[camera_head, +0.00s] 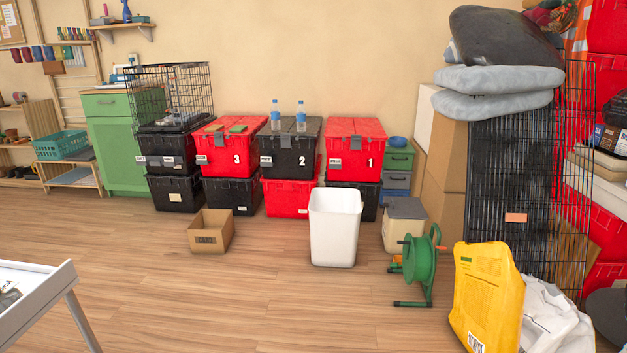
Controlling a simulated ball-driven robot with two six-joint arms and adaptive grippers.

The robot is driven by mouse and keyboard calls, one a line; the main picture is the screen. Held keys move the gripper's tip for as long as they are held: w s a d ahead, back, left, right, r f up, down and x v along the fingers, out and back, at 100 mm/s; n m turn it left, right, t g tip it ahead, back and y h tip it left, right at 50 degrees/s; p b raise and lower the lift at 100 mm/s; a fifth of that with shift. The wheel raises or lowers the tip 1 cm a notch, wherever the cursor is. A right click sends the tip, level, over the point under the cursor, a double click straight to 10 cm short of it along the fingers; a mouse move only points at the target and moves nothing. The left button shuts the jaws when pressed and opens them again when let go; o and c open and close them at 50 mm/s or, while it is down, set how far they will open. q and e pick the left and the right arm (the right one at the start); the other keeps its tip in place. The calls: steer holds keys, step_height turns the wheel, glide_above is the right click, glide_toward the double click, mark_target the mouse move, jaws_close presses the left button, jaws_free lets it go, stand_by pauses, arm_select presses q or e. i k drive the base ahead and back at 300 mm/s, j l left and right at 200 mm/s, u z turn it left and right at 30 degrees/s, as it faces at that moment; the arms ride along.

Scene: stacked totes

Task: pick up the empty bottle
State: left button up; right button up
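Two clear plastic bottles with blue labels stand upright on the black lid of the tote marked 2 (290,158). The left bottle (276,115) and the right bottle (301,117) stand a small gap apart. Both look alike at this distance, and I cannot tell which one is empty. Neither of my grippers shows in the head view.
Red totes marked 3 (225,158) and 1 (354,155) flank the black one. A white bin (334,230), a cardboard box (210,240) and a green hose reel (420,262) stand in front. A white table (35,305) is at the lower left. The middle floor is clear.

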mark_target(276, 112)
steer(key=i+u, duration=0.1)
steer(key=i, duration=0.4)
steer(key=i+u, duration=0.15)
steer(key=i, duration=0.35)
steer(key=i+l+u, duration=0.1)
steer(key=i, duration=0.35)
steer(key=i+l+u, duration=0.1)
steer(key=i, duration=0.4)
steer(key=i+l+u, duration=0.1)
steer(key=i+l, duration=0.15)
steer(key=i, duration=0.2)
